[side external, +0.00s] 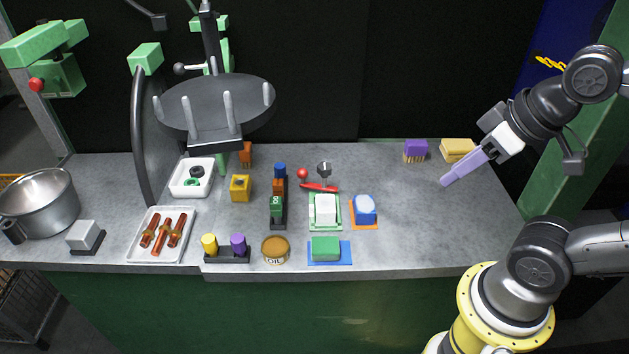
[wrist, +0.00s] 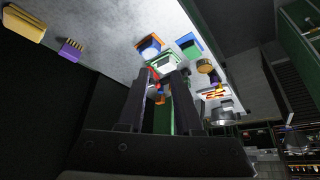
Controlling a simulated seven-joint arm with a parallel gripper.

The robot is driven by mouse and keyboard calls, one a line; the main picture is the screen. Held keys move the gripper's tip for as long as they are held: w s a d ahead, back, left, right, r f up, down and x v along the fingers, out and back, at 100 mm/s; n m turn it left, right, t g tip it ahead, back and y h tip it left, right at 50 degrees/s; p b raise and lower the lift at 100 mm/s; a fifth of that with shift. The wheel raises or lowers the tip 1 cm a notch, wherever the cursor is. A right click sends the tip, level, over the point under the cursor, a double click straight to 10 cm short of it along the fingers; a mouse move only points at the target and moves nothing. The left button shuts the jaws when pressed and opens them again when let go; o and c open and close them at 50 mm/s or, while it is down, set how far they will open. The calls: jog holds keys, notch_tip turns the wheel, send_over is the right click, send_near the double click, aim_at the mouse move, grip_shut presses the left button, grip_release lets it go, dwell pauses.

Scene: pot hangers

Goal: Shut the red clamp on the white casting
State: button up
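The white casting (side external: 325,209) sits on a green-edged base mid-bench; it also shows in the wrist view (wrist: 167,66). The red clamp (side external: 319,187) is just behind it, with a red ball knob at its left and a dark grey part standing up. Nothing of the clamp appears to rest on top of the casting. In the wrist view the clamp is a small red patch (wrist: 150,75), partly hidden by a finger. My gripper (side external: 446,182) is well to the right of the clamp, above the bench, pointing down-left. Its fingers (wrist: 165,88) are apart with nothing held between them.
A blue block (side external: 365,209) on an orange plate stands right of the casting; a green block (side external: 325,249) lies in front. Left of the clamp is a dark rack (side external: 278,222). The bench's right side is clear.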

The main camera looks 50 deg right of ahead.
jog(key=shift+n, duration=0.7)
grip_shut()
jog(key=w+r+n+h, duration=0.1)
jog(key=w+r+n, duration=0.2)
jog(key=w+n, duration=0.6)
jog(key=w+r+n, duration=0.4)
jog(key=w+n, duration=0.4)
jog(key=n, duration=0.1)
jog(key=w+a+f+n+g, duration=0.2)
jog(key=w+f+n, duration=0.1)
jog(key=w+f, duration=0.4)
jog(key=w+a+f+n+g+h, duration=0.1)
jog(key=w+a+f+n, duration=0.2)
jog(key=w+f, duration=0.4)
jog(key=shift+a+f+n+g, duration=0.15)
jog(key=shift+f+n+g, duration=0.2)
jog(key=shift+f, duration=0.2)
